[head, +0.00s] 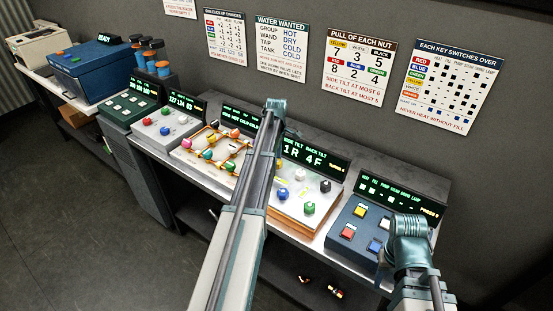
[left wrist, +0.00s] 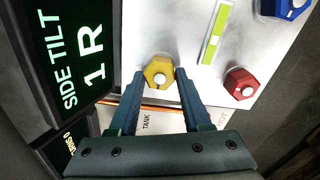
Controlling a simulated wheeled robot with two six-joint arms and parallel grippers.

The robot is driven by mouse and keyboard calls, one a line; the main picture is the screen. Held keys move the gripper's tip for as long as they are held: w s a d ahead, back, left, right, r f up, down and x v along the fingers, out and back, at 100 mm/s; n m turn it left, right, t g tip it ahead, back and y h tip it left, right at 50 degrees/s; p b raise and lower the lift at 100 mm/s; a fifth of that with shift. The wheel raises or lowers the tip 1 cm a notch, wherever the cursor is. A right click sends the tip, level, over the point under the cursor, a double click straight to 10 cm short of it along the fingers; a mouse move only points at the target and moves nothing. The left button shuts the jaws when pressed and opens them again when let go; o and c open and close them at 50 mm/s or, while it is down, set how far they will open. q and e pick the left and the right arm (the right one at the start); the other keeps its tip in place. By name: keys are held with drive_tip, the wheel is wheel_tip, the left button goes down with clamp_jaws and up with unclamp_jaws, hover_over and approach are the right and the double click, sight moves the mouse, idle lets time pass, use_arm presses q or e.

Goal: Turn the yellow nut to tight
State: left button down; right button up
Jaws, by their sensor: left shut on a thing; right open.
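The yellow nut (left wrist: 158,72) is six-sided with a pale centre and sits on the white plate (left wrist: 147,30) in the left wrist view. My left gripper (left wrist: 160,80) is shut on it, one blue finger on each side. In the head view my left arm hides the yellow nut and the left fingers. The tilt display (head: 312,157) reads side tilt 1R and back tilt 4F. A red nut (left wrist: 240,83) and a blue nut (left wrist: 290,6) are nearby. My right gripper (head: 385,264) is over the blue switch panel (head: 345,222), mostly hidden by its wrist.
White (head: 300,174), black (head: 325,186) and green (head: 309,208) nuts stand on the same plate. A wall chart (head: 359,66) lists each nut's pull, with side tilt at most 6 and back tilt at most 5. A wired panel (head: 190,150) lies to the left.

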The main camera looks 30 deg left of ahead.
use_arm(q)
drive_tip(key=m, duration=0.8)
drive_tip(key=shift+m, duration=0.3)
drive_tip(key=m, duration=0.4)
drive_tip(key=shift+w+m, duration=0.1)
drive_tip(key=shift+m, duration=0.2)
drive_tip(key=shift+d+m, duration=0.1)
drive_tip(key=shift+m, duration=2.1)
drive_tip(key=shift+c, duration=1.8)
unclamp_jaws()
